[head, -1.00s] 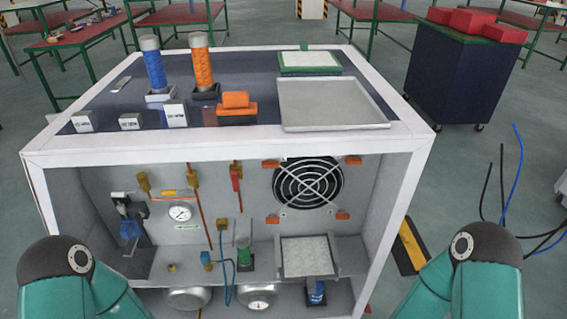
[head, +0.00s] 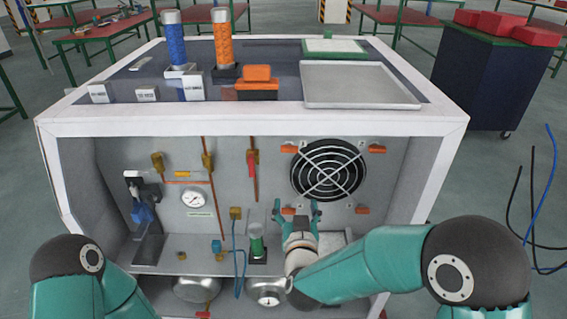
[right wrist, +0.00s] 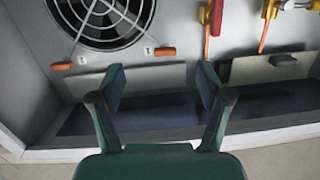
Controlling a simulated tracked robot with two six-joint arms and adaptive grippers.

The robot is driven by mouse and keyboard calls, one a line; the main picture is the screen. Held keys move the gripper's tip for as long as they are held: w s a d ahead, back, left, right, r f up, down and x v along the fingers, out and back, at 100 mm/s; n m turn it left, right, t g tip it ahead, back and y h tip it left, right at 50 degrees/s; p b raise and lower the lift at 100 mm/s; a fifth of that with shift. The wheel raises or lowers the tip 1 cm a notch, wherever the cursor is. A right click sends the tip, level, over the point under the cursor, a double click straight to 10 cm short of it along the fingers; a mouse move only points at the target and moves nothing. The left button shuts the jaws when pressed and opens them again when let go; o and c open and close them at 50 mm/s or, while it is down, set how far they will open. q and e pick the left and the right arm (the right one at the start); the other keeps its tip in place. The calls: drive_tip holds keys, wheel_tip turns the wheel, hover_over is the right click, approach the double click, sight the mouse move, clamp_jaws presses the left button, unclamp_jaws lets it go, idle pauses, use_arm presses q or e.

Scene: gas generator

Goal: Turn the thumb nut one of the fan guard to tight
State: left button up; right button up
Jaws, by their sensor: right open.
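The fan guard (head: 329,170) is a round wire grille on the back panel inside the white cabinet. Orange thumb nuts sit near its corners: upper left (head: 289,149), upper right (head: 376,149), lower left (head: 288,211) and lower right (head: 362,211). Small labels beside the nuts are too small to read surely, so I cannot tell which is nut one. My right gripper (head: 297,208) is open and empty at the lower left nut in the head view. In the right wrist view a nut (right wrist: 165,51) shows beyond the gap between the open fingers (right wrist: 160,85). My left gripper is out of view.
A red valve handle (head: 252,163) and brass fittings (head: 208,160) are left of the fan. The cabinet top carries a grey tray (head: 360,85) and blue and orange columns.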

drive_tip(key=t, duration=0.1)
approach(290, 150)
drive_tip(key=shift+h, duration=0.3)
drive_tip(key=w+p, duration=0.1)
drive_tip(key=w, duration=0.3)
drive_tip(key=w+p, duration=0.2)
drive_tip(key=w, duration=0.3)
drive_tip(key=shift+w+a+f, duration=0.1)
drive_tip(key=shift+a+f, duration=0.1)
